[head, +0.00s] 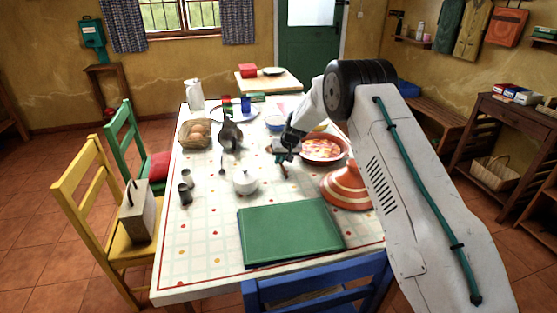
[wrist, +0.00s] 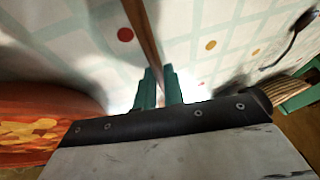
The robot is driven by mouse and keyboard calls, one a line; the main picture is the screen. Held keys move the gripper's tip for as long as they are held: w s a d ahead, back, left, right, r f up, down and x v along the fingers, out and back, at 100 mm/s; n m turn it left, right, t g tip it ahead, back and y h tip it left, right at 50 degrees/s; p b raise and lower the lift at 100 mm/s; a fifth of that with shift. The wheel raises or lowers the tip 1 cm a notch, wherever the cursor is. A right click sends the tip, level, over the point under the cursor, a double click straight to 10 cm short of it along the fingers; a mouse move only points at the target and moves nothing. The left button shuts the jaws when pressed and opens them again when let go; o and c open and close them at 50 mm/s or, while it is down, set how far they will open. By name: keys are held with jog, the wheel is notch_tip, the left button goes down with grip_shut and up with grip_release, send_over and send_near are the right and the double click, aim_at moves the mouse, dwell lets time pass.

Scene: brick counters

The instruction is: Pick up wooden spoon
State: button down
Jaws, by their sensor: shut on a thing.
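The wooden spoon shows in the wrist view as a long brown handle (wrist: 140,28) running up from between the two teal fingers of my gripper (wrist: 158,88). The fingers are closed on the handle. In the head view my gripper (head: 284,152) is over the patterned table, left of the red dish. A short reddish-brown part of the spoon (head: 284,170) shows just below the fingers. I cannot tell whether the spoon touches the tablecloth. Its bowl is not clearly visible.
A red dish of food (head: 322,148) stands close to the right of my gripper, also in the wrist view (wrist: 40,125). A terracotta tagine lid (head: 346,188), a white pot (head: 245,181) and a green board (head: 290,230) are nearer. A basket of eggs (head: 194,133) stands left.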

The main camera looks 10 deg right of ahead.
jog(key=shift+r, duration=0.45)
notch_tip(320, 180, up, 3)
jog(key=shift+s+f, duration=0.1)
jog(key=s, duration=0.5)
jog(key=s+r, duration=0.1)
jog(key=s, duration=0.9)
jog(key=shift+s+a+r, duration=0.15)
jog(key=shift+s+a, duration=0.2)
jog(key=shift+s, duration=0.05)
